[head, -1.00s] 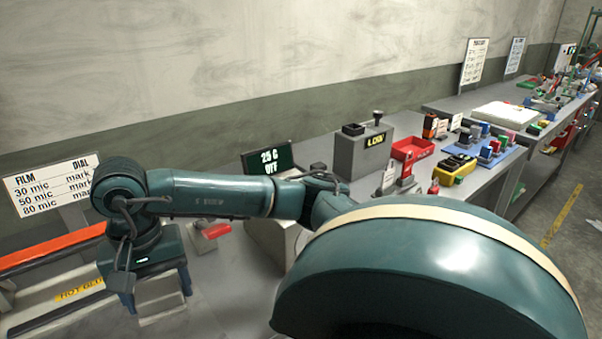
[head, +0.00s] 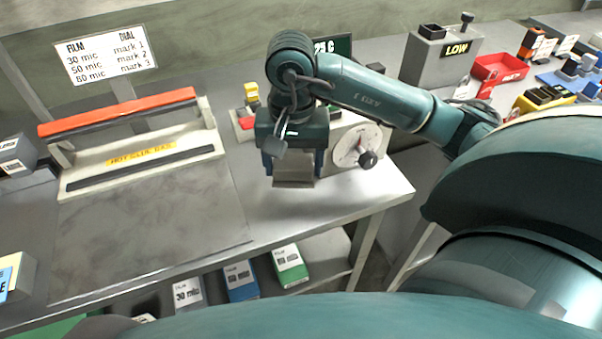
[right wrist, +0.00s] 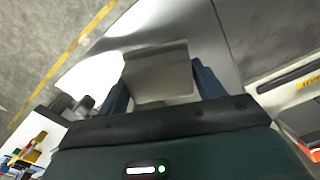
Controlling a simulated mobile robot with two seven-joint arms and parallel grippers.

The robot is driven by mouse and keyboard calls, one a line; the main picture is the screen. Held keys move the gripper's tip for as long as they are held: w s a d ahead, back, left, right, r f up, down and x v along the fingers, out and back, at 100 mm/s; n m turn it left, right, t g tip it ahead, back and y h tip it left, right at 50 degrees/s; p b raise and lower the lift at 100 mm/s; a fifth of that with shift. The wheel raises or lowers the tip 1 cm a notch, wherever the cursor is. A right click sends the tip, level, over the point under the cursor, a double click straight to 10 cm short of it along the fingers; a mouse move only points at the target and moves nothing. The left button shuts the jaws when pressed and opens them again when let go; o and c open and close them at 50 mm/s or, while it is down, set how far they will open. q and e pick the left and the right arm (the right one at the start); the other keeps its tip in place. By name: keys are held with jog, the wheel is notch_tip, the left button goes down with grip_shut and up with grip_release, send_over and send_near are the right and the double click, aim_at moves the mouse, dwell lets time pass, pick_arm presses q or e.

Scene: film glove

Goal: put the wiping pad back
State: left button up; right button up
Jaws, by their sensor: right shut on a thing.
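My right gripper (head: 292,172) is shut on a flat grey-beige pad (head: 294,181), which looks like the wiping pad. It holds the pad above the grey bench top, right of the heat sealer and in front of the dial box. In the right wrist view the pad (right wrist: 158,76) spans the space between the two blue fingers of the gripper (right wrist: 160,92). Whether the pad touches the bench is hard to tell. My left gripper is not in view.
The sealer (head: 150,155) with a red-orange bar stands left. The dial box (head: 352,140) stands close right of the gripper. A small red item with a yellow piece (head: 250,95) sits behind. Boxes (head: 240,282) stand on the lower shelf. The bench's front right (head: 345,198) is clear.

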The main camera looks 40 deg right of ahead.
aim_at(294, 197)
notch_tip(294, 197, down, 6)
jog(key=shift+r, duration=0.2)
jog(key=shift+f+p, duration=0.3)
jog(key=shift+f, duration=0.2)
jog(key=shift+f, duration=0.1)
jog(key=o, duration=0.5)
jog(key=shift+f+b, duration=0.1)
jog(key=shift+b, duration=0.25)
jog(key=o, duration=0.4)
jog(key=shift+o, duration=0.2)
